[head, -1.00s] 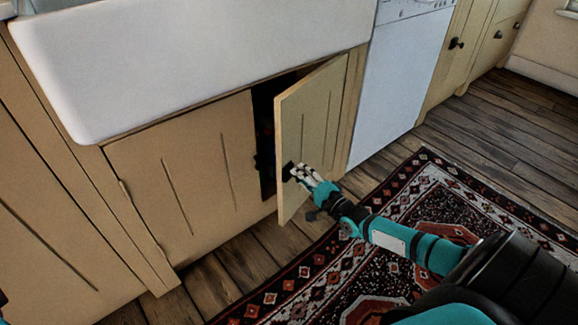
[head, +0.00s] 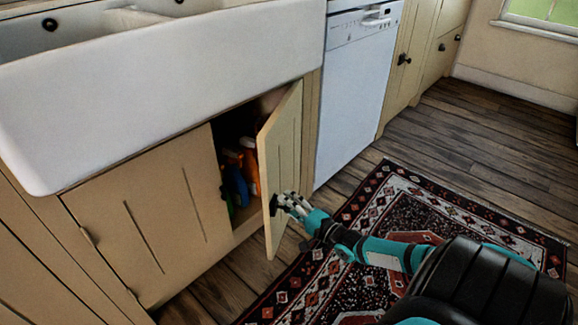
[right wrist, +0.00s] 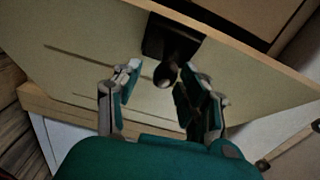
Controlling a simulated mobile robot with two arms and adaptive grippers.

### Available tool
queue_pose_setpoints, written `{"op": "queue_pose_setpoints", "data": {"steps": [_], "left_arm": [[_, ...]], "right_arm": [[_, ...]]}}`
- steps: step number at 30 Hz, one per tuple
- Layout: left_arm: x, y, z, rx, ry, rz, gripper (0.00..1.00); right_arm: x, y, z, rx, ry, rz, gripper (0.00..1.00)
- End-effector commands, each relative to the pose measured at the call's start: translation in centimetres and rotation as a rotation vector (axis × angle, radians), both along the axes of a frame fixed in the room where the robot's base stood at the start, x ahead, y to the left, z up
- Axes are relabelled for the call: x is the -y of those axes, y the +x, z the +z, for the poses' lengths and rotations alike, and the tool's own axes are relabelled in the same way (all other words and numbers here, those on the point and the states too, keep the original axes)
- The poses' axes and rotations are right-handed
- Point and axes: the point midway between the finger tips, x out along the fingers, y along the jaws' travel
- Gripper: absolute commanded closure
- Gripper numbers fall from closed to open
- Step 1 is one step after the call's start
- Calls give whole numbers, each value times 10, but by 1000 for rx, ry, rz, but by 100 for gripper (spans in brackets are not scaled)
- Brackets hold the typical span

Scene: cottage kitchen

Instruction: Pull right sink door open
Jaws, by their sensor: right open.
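The right sink door (head: 284,165) is the cream panel under the white sink, and it stands partly open, swung outward. Its dark knob (right wrist: 167,74) sits near the door's free edge on a dark plate. My right gripper (head: 287,203) is at the knob, on the door's front face. In the right wrist view the fingers of my right gripper (right wrist: 160,72) are spread apart, with the knob between or just beyond their tips. Contact cannot be made out. My left gripper is out of view.
The left sink door (head: 145,220) is shut. Orange and blue items (head: 239,178) show inside the dark cabinet. A white dishwasher (head: 355,90) stands right of the open door. A patterned rug (head: 400,205) covers the wooden floor in front.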

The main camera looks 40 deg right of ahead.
Motion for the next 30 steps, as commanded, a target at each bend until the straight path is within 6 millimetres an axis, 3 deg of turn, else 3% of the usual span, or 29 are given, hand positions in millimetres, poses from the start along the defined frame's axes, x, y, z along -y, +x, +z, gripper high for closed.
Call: {"op": "queue_pose_setpoints", "data": {"steps": [8,21,30], "left_arm": [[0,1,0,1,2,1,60],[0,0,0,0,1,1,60],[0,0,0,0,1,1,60]], "right_arm": [[0,-10,-1,-2,1,2,59],[6,-71,-1,-2,0,0,59],[7,-81,0,0,0,-1,59]]}}
